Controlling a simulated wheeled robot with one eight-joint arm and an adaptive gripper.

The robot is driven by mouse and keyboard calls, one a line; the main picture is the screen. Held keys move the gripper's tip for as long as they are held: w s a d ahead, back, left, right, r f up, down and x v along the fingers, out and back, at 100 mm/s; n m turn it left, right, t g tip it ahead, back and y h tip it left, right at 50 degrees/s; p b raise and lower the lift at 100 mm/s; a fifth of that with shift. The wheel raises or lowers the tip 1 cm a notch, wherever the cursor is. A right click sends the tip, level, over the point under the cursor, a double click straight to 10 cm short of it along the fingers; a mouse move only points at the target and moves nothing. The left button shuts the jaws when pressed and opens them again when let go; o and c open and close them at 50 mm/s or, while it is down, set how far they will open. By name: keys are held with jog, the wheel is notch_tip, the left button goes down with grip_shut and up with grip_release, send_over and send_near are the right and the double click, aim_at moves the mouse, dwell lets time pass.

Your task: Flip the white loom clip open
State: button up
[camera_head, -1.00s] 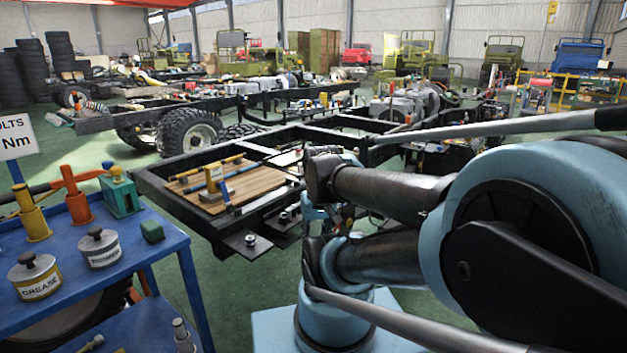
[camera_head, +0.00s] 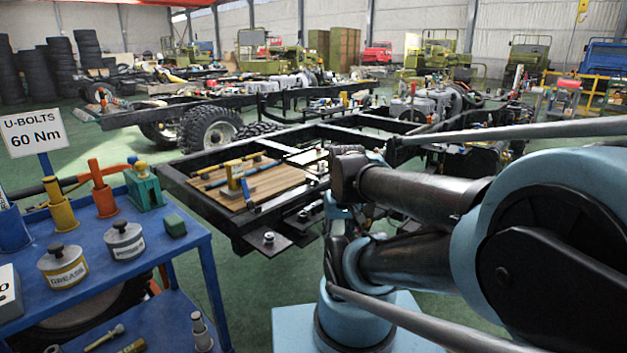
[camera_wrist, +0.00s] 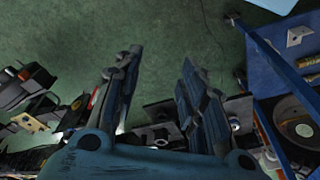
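I cannot make out the white loom clip in either view. It may be hidden behind my arm or too small to tell. The black chassis frame (camera_head: 206,205) stands ahead, partly covered by my arm at its right. In the wrist view my gripper (camera_wrist: 161,57) has its two fingers spread apart, with only green floor showing between the tips. It holds nothing. In the head view I cannot make out the gripper's fingers.
A blue cart (camera_head: 190,243) at the left carries a grease tin (camera_head: 64,268), a second tin (camera_head: 125,241), coloured tools and a "U-BOLTS 60 Nm" sign (camera_head: 33,132). A wooden board (camera_head: 275,187) with tools lies on the frame. Green floor is open between cart and frame.

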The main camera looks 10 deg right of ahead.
jog(key=shift+s+r, duration=0.15)
jog(key=shift+s, duration=0.1)
jog(key=c, duration=0.4)
jog(key=shift+s+r, duration=0.1)
jog(key=shift+r, duration=0.2)
grip_shut()
jog(key=w+d+r+m+y, duration=0.1)
jog(key=w+d+r+m, duration=0.1)
jog(key=w+m, duration=0.7)
jog(key=w+d+r+m+t+y, duration=0.1)
jog(key=w+d+m, duration=0.3)
jog(key=w+m, duration=0.5)
jog(key=w+d+r+m+t+y, duration=0.1)
jog(key=w+d+r+m, duration=0.2)
jog(key=w+m, duration=0.6)
jog(key=w, duration=0.5)
jog(key=shift+w+d+r, duration=0.2)
jog(key=shift+r, duration=0.15)
